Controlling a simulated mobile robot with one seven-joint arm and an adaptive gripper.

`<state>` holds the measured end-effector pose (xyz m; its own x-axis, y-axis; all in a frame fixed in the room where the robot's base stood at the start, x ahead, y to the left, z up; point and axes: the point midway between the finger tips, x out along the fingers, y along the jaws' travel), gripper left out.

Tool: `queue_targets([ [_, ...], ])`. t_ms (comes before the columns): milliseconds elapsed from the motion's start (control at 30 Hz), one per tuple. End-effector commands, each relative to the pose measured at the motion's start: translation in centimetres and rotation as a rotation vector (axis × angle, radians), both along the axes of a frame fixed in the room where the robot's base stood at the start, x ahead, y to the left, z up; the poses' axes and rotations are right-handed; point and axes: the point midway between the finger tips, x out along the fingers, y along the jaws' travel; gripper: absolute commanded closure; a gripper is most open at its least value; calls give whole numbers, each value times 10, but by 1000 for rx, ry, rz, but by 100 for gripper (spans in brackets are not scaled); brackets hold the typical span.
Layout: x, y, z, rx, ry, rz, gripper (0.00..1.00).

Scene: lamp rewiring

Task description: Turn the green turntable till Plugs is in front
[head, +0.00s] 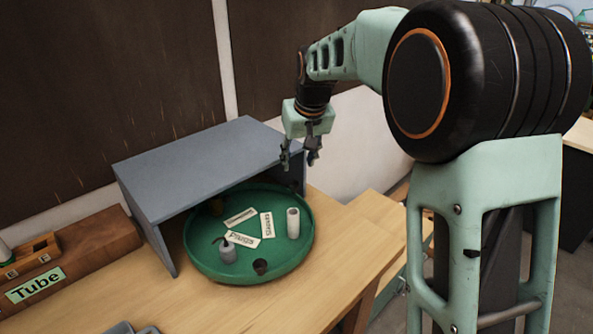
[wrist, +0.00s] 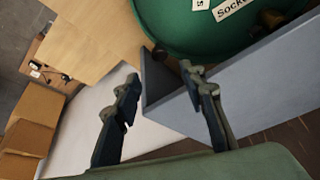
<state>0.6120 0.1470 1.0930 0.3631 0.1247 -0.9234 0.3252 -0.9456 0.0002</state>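The round green turntable (head: 200,262) stands on the wooden table, its back half under a grey cover. Three white labels lie on it: one at the back (head: 240,217), one at the right (head: 266,225) and one nearer the front (head: 242,239). Their words are hard to read in the head view; in the wrist view one label reads "Socke…" (wrist: 234,8), cut off by the frame and partly hidden. My gripper (head: 300,158) is open and empty, above the cover's right end and apart from the turntable. Its spread fingers also show in the wrist view (wrist: 160,78).
The grey cover (head: 205,155) shields the turntable's back. On the turntable are a white cylinder (head: 293,223), a grey hooked piece (head: 227,252) and a dark cup (head: 261,267). A wooden holder labelled "Tube" (head: 36,286) stands left.

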Motion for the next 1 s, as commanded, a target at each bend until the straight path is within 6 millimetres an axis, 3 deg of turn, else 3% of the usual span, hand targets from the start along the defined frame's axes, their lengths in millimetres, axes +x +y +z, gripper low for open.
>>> queue_targets([
  [133,-6,-2,15,0,-1,0,62],
  [467,-8,-3,19,0,1,0,62],
  [567,-9,0,19,-4,3,9,71],
  [667,-21,17,17,-35,21,86,82],
  [767,-51,51,13,-111,60,266,93],
  [833,-81,80,10,-187,95,443,100],
  [1000,-164,134,6,-400,182,919,100],
])
